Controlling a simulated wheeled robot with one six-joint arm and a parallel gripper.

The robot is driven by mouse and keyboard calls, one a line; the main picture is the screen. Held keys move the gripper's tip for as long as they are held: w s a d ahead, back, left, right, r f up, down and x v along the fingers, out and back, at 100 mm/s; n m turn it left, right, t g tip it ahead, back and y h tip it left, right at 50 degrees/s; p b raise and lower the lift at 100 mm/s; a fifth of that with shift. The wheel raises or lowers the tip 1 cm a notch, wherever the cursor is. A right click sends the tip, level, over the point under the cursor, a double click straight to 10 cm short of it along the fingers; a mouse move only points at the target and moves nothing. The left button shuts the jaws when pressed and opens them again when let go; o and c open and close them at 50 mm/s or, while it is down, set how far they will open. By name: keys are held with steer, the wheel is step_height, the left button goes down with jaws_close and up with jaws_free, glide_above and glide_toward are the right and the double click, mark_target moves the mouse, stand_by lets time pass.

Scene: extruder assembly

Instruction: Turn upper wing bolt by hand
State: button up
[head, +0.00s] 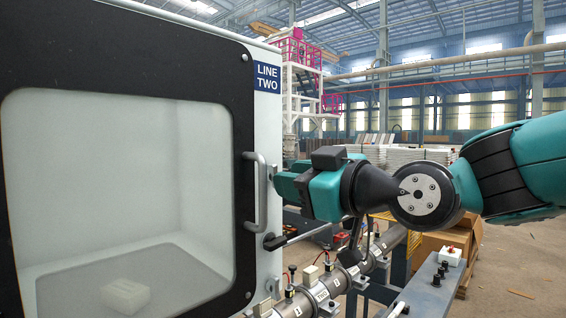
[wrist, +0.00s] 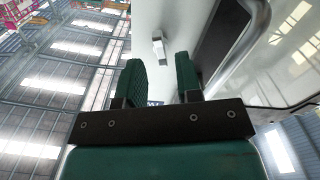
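A similar fitting (head: 271,287) sits lower on the same edge. In the wrist view, a small pale block (wrist: 158,47) stands out from the white surface, beyond the gap between my fingers (wrist: 161,72). I cannot tell whether it is the same fitting. My fingers are apart with nothing between them.
The cabinet door (head: 242,110) has a dark frame, a window and a vertical grey handle (head: 260,190) close left of my gripper. A dark lever (head: 300,235) juts out below it.

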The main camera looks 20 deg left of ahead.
steer(key=shift+p+x, duration=0.5)
steer(key=shift+x, duration=0.7)
steer(key=shift+a, duration=0.1)
jaws_close()
